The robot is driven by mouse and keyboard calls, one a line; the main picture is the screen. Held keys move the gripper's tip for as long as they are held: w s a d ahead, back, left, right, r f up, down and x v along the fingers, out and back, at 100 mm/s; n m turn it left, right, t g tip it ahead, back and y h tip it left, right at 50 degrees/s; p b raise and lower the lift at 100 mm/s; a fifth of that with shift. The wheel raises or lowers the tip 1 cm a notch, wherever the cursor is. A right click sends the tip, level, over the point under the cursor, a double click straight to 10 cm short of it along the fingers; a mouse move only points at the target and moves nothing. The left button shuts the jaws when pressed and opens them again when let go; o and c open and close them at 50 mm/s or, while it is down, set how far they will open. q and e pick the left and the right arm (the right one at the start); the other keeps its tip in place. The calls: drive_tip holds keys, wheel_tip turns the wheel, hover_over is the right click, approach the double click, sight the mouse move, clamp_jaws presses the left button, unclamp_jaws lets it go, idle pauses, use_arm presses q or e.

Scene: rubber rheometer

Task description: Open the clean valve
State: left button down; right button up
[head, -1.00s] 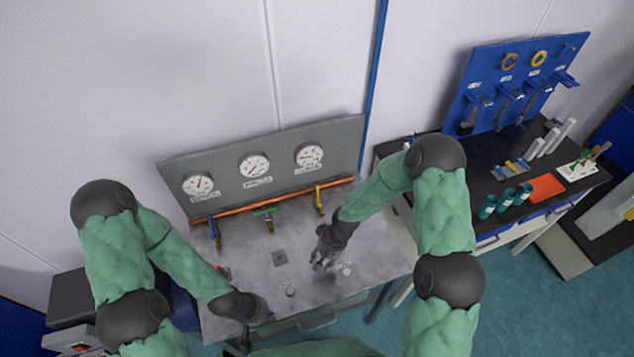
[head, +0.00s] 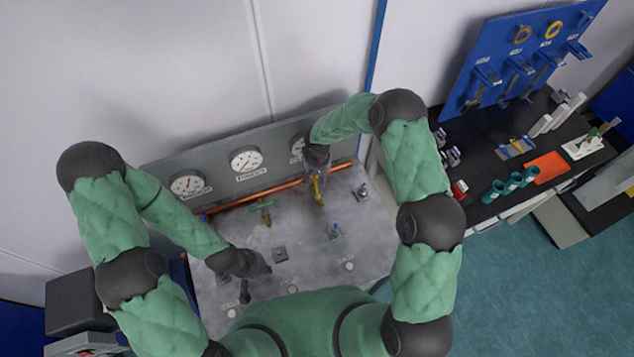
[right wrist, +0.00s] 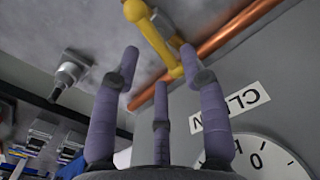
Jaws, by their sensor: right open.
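The clean valve (head: 318,192) is yellow and sits on the copper pipe at the right, below the rightmost gauge. In the right wrist view the yellow valve (right wrist: 158,45) runs from the pipe between my fingertips, with the CLEAN label (right wrist: 231,106) beside it, upside down. My right gripper (head: 317,170) is over the valve, its purple fingers open around the yellow part; firm contact cannot be told. My left gripper (head: 260,265) hangs over the left part of the grey bench, away from the valve; its fingers are too dark to read.
A green-handled valve (head: 262,207) stands left of the yellow one on the copper pipe (head: 285,188). A metal fitting (head: 362,192) stands right of my right gripper. A small blue-topped piece (head: 334,232) is on the bench (head: 310,262). A black side table (head: 480,160) is further right.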

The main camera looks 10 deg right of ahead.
sight(316, 188)
drive_tip(key=shift+f, duration=2.3)
clamp_jaws()
